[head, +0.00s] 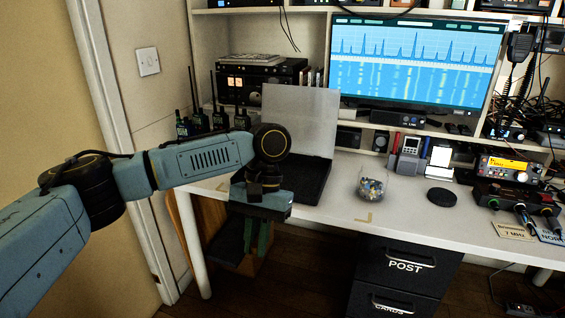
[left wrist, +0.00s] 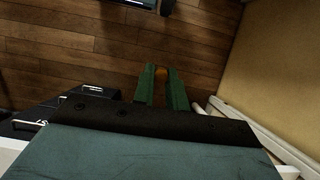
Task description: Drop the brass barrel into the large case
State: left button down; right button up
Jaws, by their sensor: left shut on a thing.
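My left gripper (head: 256,244) points down in front of the desk's left part, with its green fingers below the desktop's front edge. In the left wrist view its fingers (left wrist: 161,82) are close together around a small brass-brown piece, the brass barrel (left wrist: 160,74), mostly hidden between them. The barrel cannot be made out in the head view. An open black case with its pale lid (head: 300,115) raised stands on the desk behind the gripper; my arm hides part of it. I cannot tell whether it is the large case. My right gripper is not in view.
A glass bowl of small parts (head: 371,188) and a round black disc (head: 441,197) are on the desk (head: 400,215). Black drawers marked POST (head: 405,265) stand below it.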

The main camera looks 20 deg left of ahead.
aim_at(284, 174)
jog(key=k, duration=0.85)
jog(key=u, duration=0.95)
jog(key=i, duration=2.05)
jog(key=z, duration=0.75)
